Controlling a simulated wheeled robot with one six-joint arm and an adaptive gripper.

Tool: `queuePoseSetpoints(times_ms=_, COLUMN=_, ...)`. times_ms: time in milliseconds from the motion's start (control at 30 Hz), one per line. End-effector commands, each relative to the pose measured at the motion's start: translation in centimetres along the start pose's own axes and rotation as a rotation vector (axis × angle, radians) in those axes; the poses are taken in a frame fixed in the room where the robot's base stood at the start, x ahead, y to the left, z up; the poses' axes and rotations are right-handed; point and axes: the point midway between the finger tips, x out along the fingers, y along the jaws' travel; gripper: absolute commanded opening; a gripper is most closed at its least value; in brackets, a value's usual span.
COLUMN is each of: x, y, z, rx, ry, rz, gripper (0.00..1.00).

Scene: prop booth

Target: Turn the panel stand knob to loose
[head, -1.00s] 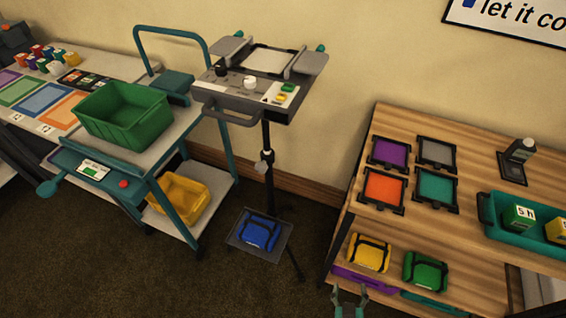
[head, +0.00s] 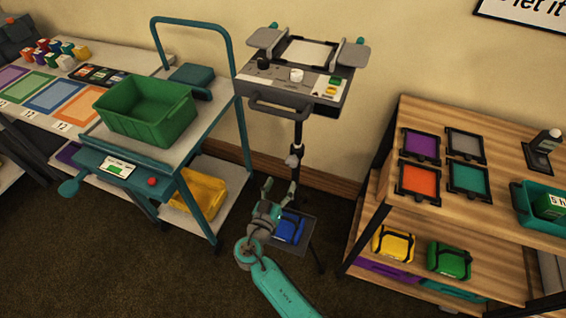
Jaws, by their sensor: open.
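The panel stand (head: 290,90) stands between the cart and the wooden shelf, with a grey panel on a black pole. A pale grey knob (head: 292,160) sits on the pole's collar below the panel. The panel face also carries a black knob (head: 263,64) and a white knob (head: 296,75). My gripper (head: 279,187) is open and empty, fingers pointing up, just below the pole knob in the picture. A gap shows between them; depth is hard to judge. My gripper and arm hide the lower pole and part of the base. Markings by the knobs are too small to read.
A teal cart (head: 205,150) with a green bin (head: 148,112) stands close on the left. A wooden shelf (head: 455,215) stands on the right. A blue pouch (head: 288,228) lies on the stand's low tray (head: 297,245). Carpet is clear in front.

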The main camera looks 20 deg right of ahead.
Motion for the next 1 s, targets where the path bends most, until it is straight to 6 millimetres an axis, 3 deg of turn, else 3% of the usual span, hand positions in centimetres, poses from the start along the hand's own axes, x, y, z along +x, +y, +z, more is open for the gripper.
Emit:
queuePoseSetpoints(times_ms=500, x=8.4, y=0.1, z=0.0, rx=-0.001, ry=-0.002, rz=0.001, gripper=0.68)
queuePoseSetpoints(times_ms=700, x=9.7, y=0.1, z=0.1, rx=0.000, ry=-0.002, rz=-0.001, gripper=0.68)
queuePoseSetpoints(times_ms=1000, x=9.9, y=0.0, z=0.1, rx=-0.001, ry=-0.002, rz=-0.002, gripper=0.68)
